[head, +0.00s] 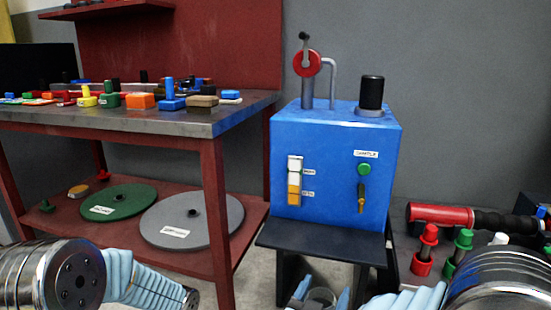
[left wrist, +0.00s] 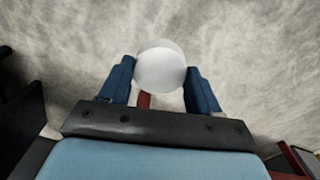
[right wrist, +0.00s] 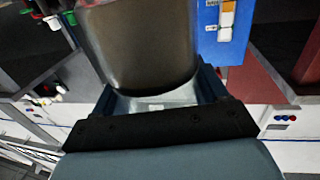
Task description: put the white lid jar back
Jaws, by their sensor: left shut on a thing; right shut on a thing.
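My left gripper (left wrist: 160,80) is shut on a round white piece (left wrist: 160,66) that looks like the white lid; what is under it is mostly hidden. My right gripper (head: 320,300) is shut on a jar with a round grey rim (head: 321,295), low in front of the blue machine. In the right wrist view the jar (right wrist: 140,45) is a wide, smooth, brownish-grey see-through body between the fingers. No white lid shows on its rim in the head view. The left fingers are out of the head view.
The blue machine (head: 330,160) stands on a dark stand (head: 320,239). A workbench (head: 190,122) with several coloured parts is at the left, with green (head: 118,203) and grey (head: 185,222) discs on its lower shelf. Red (head: 424,250) and green (head: 459,250) posts stand at the right.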

